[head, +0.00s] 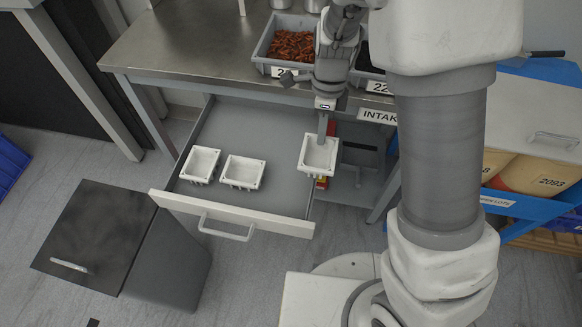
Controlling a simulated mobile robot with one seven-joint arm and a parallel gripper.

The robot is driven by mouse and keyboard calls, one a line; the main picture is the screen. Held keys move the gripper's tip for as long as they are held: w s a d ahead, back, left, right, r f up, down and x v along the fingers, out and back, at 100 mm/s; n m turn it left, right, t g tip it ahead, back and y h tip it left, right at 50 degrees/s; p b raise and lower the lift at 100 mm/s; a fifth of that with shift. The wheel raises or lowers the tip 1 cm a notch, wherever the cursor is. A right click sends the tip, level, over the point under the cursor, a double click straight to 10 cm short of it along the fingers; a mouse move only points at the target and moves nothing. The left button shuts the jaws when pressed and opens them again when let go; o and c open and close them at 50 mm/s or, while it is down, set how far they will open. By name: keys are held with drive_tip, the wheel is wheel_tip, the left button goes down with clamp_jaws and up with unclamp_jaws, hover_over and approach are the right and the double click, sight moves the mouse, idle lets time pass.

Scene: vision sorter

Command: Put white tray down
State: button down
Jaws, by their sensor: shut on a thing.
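The white tray (319,158) hangs from my gripper (322,130) at the right side of the open drawer (255,125). My gripper is shut on the tray's far wall. The tray looks empty and roughly level. It overlaps the drawer's right edge in the picture, and I cannot tell its height above the drawer. Two more white trays, a left one (203,160) and a middle one (243,172), stand inside the drawer near its front. The fingertips are small and partly hidden by the tray.
The drawer front with its handle (226,233) sticks out towards me. A grey bin of orange-brown pieces (292,46) stands on the metal bench (190,52). A dark-lidded cabinet (95,235) stands front left. A blue rack (515,228) is at right. The drawer's back is clear.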

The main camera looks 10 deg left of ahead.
drive_tip(key=s+a+f, duration=0.1)
drive_tip(key=a, duration=0.1)
drive_tip(key=s+a+f+b, duration=0.1)
drive_tip(key=a+f, duration=0.1)
drive_tip(key=s+a+f, duration=0.1)
drive_tip(key=a, duration=0.1)
drive_tip(key=shift+a+f, duration=0.2)
drive_tip(key=shift+a, duration=0.05)
drive_tip(key=shift+f+b, duration=1.05)
drive_tip(key=shift+f, duration=0.9)
drive_tip(key=shift+f, duration=0.1)
drive_tip(key=shift+f, duration=0.15)
drive_tip(key=c, duration=0.9)
unclamp_jaws()
